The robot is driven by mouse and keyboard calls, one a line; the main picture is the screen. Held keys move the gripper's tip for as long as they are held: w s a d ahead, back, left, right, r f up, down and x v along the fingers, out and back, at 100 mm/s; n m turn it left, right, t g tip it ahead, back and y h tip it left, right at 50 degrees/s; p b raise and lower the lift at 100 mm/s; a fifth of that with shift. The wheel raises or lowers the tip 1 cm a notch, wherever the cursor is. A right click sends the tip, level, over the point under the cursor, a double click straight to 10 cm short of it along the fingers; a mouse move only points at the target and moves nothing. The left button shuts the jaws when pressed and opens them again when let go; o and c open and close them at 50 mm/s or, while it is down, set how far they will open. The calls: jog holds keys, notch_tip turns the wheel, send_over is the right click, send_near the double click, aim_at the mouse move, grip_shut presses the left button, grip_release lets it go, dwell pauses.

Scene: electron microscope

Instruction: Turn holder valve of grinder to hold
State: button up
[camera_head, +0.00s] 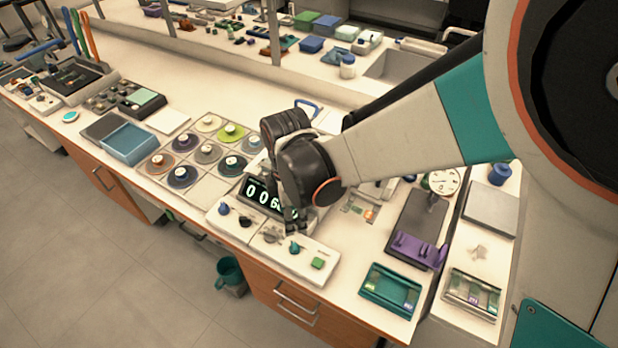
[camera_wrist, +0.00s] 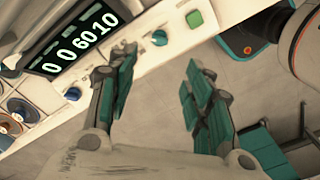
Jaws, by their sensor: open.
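The grinder (camera_head: 318,250) is a white console at the bench's front edge with a lit digital display (camera_head: 260,195). Its sloped front carries a blue knob (camera_head: 224,209), a small dark knob (camera_head: 245,221), a teal knob (camera_head: 295,247) and a green square button (camera_head: 318,263). I cannot tell which is the holder valve. In the wrist view the display (camera_wrist: 73,40) reads 0 0 60 10, and the teal knob (camera_wrist: 160,37) lies beyond and between my fingertips. My gripper (camera_wrist: 161,62) is open and empty, its teal-padded fingers apart. In the head view, my gripper (camera_head: 293,226) partly covers the display.
Several round polishing discs (camera_head: 206,152) lie left of the grinder. A teal tray (camera_head: 391,290) and a purple rack (camera_head: 418,250) stand to its right. A teal bin (camera_head: 230,272) is on the floor in front. Open floor lies before the bench.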

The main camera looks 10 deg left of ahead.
aim_at(295, 245)
notch_tip(295, 245, down, 14)
jog(key=b, duration=0.4)
jog(key=shift+r, duration=0.1)
jog(key=c, duration=1)
